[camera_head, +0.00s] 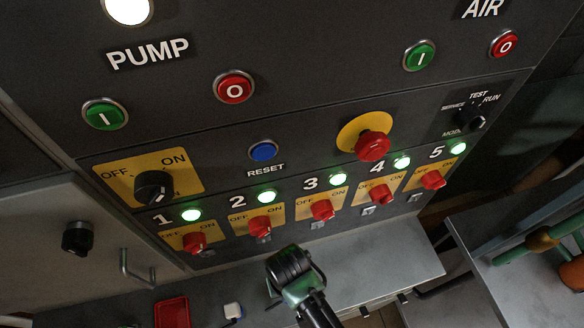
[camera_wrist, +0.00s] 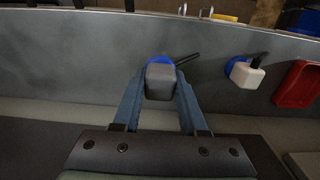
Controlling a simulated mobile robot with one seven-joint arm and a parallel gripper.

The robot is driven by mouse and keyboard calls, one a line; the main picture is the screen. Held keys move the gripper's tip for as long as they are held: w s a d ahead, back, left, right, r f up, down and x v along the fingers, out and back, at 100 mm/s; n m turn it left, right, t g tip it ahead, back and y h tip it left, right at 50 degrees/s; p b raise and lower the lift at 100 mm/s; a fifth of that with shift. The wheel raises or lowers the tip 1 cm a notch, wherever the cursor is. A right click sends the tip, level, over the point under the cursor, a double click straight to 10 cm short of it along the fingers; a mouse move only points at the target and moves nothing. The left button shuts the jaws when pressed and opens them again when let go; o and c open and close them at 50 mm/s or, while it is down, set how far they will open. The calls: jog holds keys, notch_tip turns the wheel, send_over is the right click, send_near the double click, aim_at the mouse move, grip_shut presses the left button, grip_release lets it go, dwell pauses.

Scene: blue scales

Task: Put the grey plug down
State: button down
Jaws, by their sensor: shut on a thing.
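The grey plug (camera_wrist: 161,80) is between the two fingers of my gripper (camera_wrist: 160,90) in the wrist view. The fingers are shut on its sides. A blue part shows behind the plug, and a thin black piece sticks out to the right. The plug is over or at the grey shelf (camera_wrist: 80,60); I cannot tell whether it touches it. In the head view my gripper (camera_head: 290,275) is above the shelf (camera_head: 385,260), below the row of red switches, and the plug cannot be made out there.
A white plug (camera_wrist: 246,75) with a blue part and a red tray (camera_wrist: 297,84) are to the right in the wrist view. The control panel (camera_head: 330,110) with red knobs rises behind the shelf. In the head view the shelf right of my gripper looks mostly clear.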

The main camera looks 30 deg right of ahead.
jog(key=shift+w+f, duration=0.1)
jog(key=shift+f, duration=2.15)
jog(key=shift+f, duration=0.2)
jog(key=shift+c, duration=2.2)
grip_release()
jog(key=shift+r, duration=0.1)
notch_tip(320, 180, up, 12)
jog(key=shift+r, duration=0.15)
